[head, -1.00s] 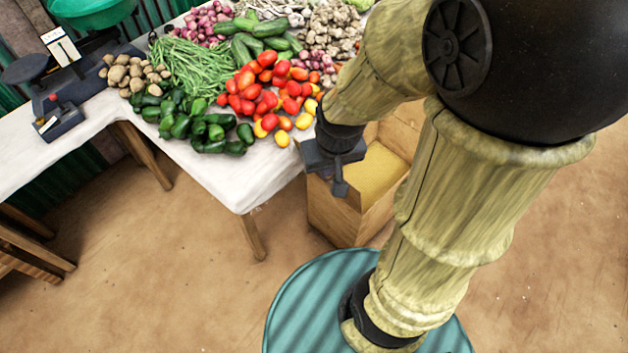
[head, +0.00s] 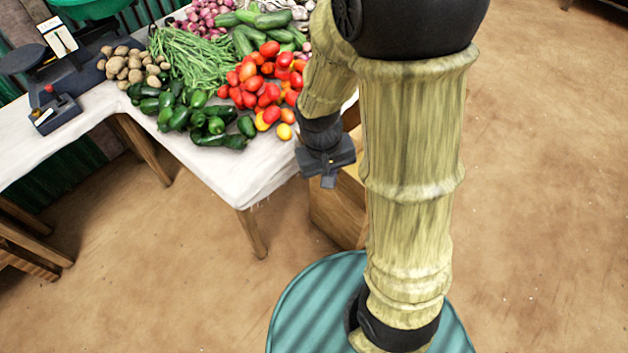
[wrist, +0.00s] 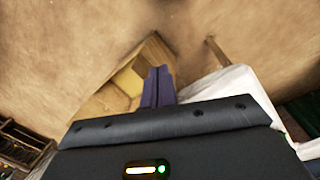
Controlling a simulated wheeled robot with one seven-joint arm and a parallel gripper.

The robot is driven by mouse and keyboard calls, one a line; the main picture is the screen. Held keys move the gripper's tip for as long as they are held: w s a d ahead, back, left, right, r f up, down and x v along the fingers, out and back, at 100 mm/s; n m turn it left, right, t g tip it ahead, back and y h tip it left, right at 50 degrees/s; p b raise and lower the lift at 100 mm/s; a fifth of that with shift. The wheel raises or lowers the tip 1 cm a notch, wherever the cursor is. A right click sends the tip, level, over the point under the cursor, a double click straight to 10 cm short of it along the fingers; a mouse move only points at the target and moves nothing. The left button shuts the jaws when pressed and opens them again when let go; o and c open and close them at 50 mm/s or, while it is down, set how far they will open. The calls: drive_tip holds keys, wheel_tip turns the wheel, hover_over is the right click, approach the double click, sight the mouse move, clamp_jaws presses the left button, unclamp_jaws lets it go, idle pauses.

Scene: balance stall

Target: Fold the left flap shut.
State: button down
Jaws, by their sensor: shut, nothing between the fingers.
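A brown box (head: 336,212) stands on the ground beside the table's corner. In the head view my arm hides most of it, including its right side. In the wrist view the box (wrist: 108,98) shows open, with a yellowish inside (wrist: 129,82) and a raised brown panel at its far edge. I cannot tell which panel is the left flap. My gripper (head: 328,181) is shut and empty, with its fingers pointing down near the box's table-side edge. In the wrist view its fingers (wrist: 158,75) overlap the box's right side; I cannot tell whether they touch it.
The white-covered table (head: 222,178) is close to the left of my gripper. Tomatoes (head: 262,82), green peppers (head: 190,118) and other vegetables lie on it. A scale (head: 62,80) stands at its left part. Bare ground (head: 545,200) lies open at the right.

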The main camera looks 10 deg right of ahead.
drive_tip(key=w+a+f+n+h+b, duration=0.1)
drive_tip(key=w+f+h+b, duration=0.3)
drive_tip(key=f, duration=0.6)
drive_tip(key=w+a+f+n+h+b, duration=0.1)
drive_tip(key=w+f+h+b, duration=0.1)
drive_tip(key=f+h+b, duration=0.6)
drive_tip(key=w+a+f+n+t+h+b, duration=0.2)
drive_tip(key=w+a+f+t, duration=0.4)
drive_tip(key=a+f+t, duration=0.3)
drive_tip(key=shift+w+f+n+h+b, duration=0.35)
drive_tip(key=shift+n+b, duration=0.25)
drive_tip(key=shift+b, duration=0.4)
drive_tip(key=shift+s, duration=0.1)
drive_tip(key=x, duration=1.4)
drive_tip(key=shift+a+r+p, duration=0.1)
drive_tip(key=shift+p, duration=0.25)
